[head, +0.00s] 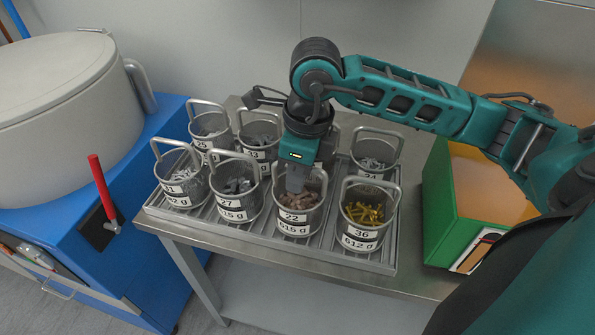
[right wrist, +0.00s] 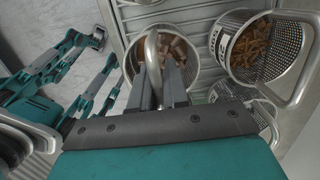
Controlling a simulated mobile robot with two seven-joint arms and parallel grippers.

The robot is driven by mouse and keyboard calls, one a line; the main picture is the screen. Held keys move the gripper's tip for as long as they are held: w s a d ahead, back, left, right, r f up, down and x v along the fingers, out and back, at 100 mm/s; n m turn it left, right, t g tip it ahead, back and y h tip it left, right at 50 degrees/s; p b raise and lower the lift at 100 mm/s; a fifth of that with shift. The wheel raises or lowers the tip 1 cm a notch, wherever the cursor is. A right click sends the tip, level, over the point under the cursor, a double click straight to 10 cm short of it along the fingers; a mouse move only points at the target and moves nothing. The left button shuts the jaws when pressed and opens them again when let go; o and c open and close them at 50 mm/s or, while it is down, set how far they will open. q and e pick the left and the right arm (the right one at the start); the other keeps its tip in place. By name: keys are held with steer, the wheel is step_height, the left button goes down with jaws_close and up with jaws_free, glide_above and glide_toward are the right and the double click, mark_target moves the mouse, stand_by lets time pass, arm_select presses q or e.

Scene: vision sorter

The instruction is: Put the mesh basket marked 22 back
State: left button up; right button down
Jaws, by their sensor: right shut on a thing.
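The mesh basket marked 22 (head: 295,222) holds brownish parts. It is in the front row of the grey tray (head: 215,232), between the baskets marked 27 (head: 237,206) and 36 (head: 361,236). My right gripper (head: 296,183) reaches down from above to this basket. In the right wrist view, the right gripper (right wrist: 158,72) is shut on the handle of basket 22 (right wrist: 194,68). The fingers hide part of the basket's inside. The basket looks upright; I cannot tell whether its base touches the tray. My left gripper is not clearly visible.
Several other mesh baskets fill the tray, including one marked 24 (head: 372,166) behind. A green box (head: 436,200) stands right of the tray. A blue cabinet (head: 60,235) with a large grey drum (head: 60,85) and red lever (head: 103,188) is at left.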

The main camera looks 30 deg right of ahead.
steer(key=c, duration=1.1)
jaws_free()
steer(key=shift+r, duration=0.4)
steer(key=r, duration=0.3)
steer(key=r+p, duration=0.1)
steer(key=r, duration=0.3)
steer(key=s+d+r, duration=0.1)
steer(key=r, duration=0.3)
steer(key=shift+s+r+p, duration=0.1)
steer(key=shift+r+p, duration=0.05)
steer(key=shift+p, duration=0.15)
